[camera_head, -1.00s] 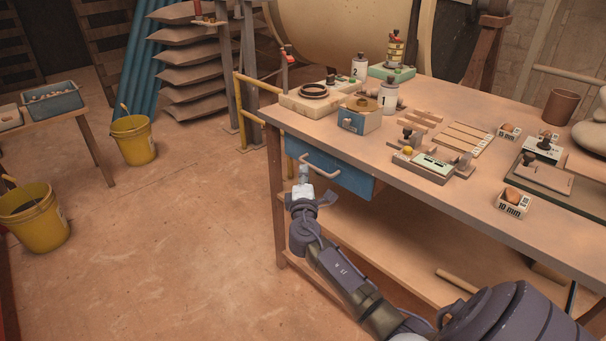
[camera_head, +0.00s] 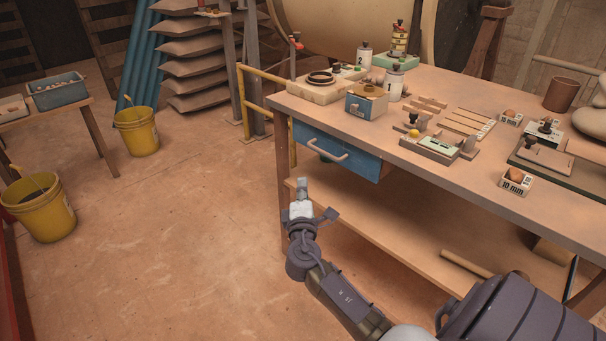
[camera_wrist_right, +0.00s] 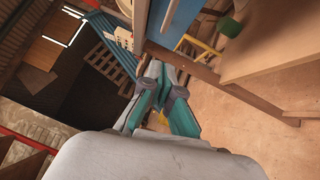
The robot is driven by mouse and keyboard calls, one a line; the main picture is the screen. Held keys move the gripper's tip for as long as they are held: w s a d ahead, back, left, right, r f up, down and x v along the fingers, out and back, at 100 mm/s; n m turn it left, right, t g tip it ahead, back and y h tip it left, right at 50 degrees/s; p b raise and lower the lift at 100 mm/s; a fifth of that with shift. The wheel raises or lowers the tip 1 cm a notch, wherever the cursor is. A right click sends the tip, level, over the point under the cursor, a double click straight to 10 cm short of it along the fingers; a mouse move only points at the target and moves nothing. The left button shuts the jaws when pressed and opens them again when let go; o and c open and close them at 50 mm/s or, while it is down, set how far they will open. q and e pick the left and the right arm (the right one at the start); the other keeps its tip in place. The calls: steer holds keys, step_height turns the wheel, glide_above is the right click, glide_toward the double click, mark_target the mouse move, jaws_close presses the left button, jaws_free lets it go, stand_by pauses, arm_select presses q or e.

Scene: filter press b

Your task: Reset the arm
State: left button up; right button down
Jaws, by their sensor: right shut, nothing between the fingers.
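My right gripper (camera_head: 302,186) is shut and empty. In the head view it points away from me, in front of the workbench (camera_head: 420,212) and below the blue drawer (camera_head: 335,151). It stands clear of the drawer's handle (camera_head: 327,147). In the right wrist view the gripper's fingers (camera_wrist_right: 158,80) are together, with the drawer's blue front (camera_wrist_right: 178,20) beyond them at the top. My left gripper is not in view.
The bench top holds a small blue box (camera_head: 367,102), white bottles (camera_head: 393,84) and several small fixtures. Yellow buckets (camera_head: 137,131) stand on the floor at the left. The floor between them and the bench is clear.

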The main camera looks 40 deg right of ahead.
steer(key=shift+v, duration=0.95)
